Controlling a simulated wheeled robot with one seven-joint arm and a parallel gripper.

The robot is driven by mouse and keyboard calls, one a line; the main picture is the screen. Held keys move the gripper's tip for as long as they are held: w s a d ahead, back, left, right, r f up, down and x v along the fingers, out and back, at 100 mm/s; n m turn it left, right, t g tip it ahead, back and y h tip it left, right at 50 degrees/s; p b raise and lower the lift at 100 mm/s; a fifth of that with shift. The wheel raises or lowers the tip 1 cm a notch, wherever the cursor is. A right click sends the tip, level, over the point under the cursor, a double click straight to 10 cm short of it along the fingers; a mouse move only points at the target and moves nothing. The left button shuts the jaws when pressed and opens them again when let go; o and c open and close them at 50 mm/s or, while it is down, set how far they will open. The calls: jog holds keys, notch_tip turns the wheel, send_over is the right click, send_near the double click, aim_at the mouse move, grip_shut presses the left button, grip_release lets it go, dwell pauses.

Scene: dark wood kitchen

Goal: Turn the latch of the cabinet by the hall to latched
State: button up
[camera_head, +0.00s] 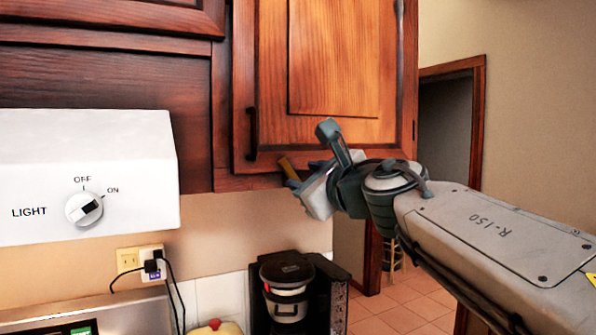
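The cabinet (330,75) nearest the hall doorway is wooden, its panelled door looks closed, and a dark vertical handle (252,133) is at its lower left. A small yellow-brown piece (287,167) shows at the cabinet's bottom edge. It may be the latch; its setting cannot be read. My gripper (297,180) is just below the cabinet's bottom edge, pointing left, its tip beside or touching that piece. The fingers are small and partly hidden by the hand, so I cannot tell whether they are open or grip anything.
A white hood (85,165) with a LIGHT knob (84,208) is at the left. A coffee maker (287,285) stands below my gripper. Plugs and cords (152,264) hang at the wall outlet. The doorway (445,130) and tiled floor (400,310) lie to the right.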

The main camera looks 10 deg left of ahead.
aim_at(291, 173)
jog(key=shift+x, duration=2.3)
grip_shut()
